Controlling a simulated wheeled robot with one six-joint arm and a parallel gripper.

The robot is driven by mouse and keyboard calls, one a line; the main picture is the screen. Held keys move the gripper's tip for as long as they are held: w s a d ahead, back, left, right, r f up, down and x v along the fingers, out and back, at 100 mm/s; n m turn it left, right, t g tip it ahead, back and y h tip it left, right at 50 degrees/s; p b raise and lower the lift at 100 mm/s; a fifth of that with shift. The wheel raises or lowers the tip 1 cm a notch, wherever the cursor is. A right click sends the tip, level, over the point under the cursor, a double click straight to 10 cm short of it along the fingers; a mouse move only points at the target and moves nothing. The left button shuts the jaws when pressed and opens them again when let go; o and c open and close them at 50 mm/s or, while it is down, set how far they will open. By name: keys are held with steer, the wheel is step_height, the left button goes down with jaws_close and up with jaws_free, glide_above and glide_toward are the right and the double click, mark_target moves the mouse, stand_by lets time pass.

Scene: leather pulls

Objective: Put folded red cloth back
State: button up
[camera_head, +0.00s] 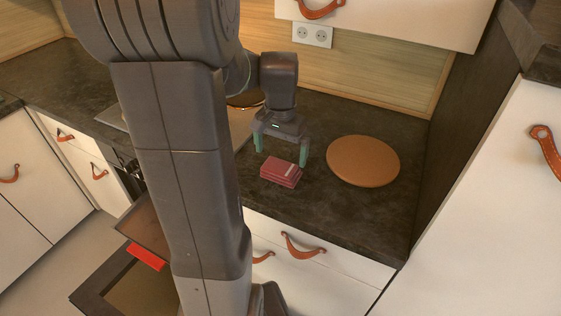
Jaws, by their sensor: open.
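A folded dark red cloth (281,172) with a small pale stripe lies on the dark countertop (330,222). My gripper (281,158) points down over the counter with its two green fingers spread apart. The fingers appear just behind and above the cloth, one toward its left and one toward its right. I cannot tell whether either finger touches the cloth. Nothing is seen held between the fingers.
A round brown board (363,161) lies on the counter to the right of the cloth. An open drawer or door (110,285) with a bright red item (147,257) is at lower left, partly hidden by my arm. A tall white cabinet (490,200) stands at right; an upper cabinet (400,18) hangs above.

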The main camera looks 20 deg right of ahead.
mark_target(280, 168)
step_height(280, 168, up, 7)
steer(key=shift+f, duration=0.15)
stand_by(1.6)
